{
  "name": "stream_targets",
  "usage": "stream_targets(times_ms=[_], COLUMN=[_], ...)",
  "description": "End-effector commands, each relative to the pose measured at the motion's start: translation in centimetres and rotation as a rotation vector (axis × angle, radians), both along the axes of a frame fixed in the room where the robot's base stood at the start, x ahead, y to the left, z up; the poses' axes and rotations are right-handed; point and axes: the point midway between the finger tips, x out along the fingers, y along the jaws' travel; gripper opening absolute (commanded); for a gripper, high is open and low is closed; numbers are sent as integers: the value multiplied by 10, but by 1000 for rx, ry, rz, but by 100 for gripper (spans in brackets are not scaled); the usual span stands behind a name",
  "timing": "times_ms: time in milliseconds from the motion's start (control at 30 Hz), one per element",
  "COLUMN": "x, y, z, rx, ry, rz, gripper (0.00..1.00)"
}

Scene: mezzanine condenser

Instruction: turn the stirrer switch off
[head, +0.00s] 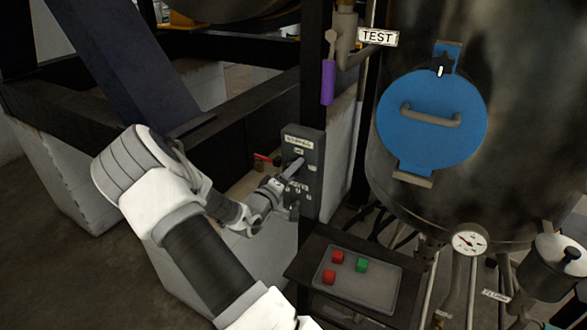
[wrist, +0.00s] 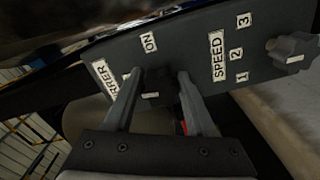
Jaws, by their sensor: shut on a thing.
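The stirrer panel (head: 314,152) is a dark grey box on a black post in the head view. Its face fills the top of the wrist view, with a STIRRER label (wrist: 105,80), an ON label (wrist: 149,42) and SPEED marks 1, 2, 3. The stirrer switch (wrist: 154,82) is a small black block with a pale mark, below ON in the wrist view. My gripper (wrist: 161,76) has one finger on each side of it and is shut on it. In the head view my gripper (head: 284,181) reaches the panel and hides the switch.
A star-shaped speed knob (wrist: 292,48) is right of the switch. A red-handled valve (head: 263,158) is close left of the panel. A tray with red and green blocks (head: 345,288) stands below right. The vessel with a blue hatch (head: 425,140) is at right.

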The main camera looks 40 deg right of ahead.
Motion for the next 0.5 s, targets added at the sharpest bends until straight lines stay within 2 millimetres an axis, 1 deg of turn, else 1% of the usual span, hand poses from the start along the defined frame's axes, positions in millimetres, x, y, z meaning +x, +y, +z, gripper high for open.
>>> stream_targets(times_ms=[200, 500], x=[-1, -1], y=[0, 0], z=[0, 0], rx=[-36, -53], ry=[89, 135], rz=[-1, -1], gripper=[0, 0])
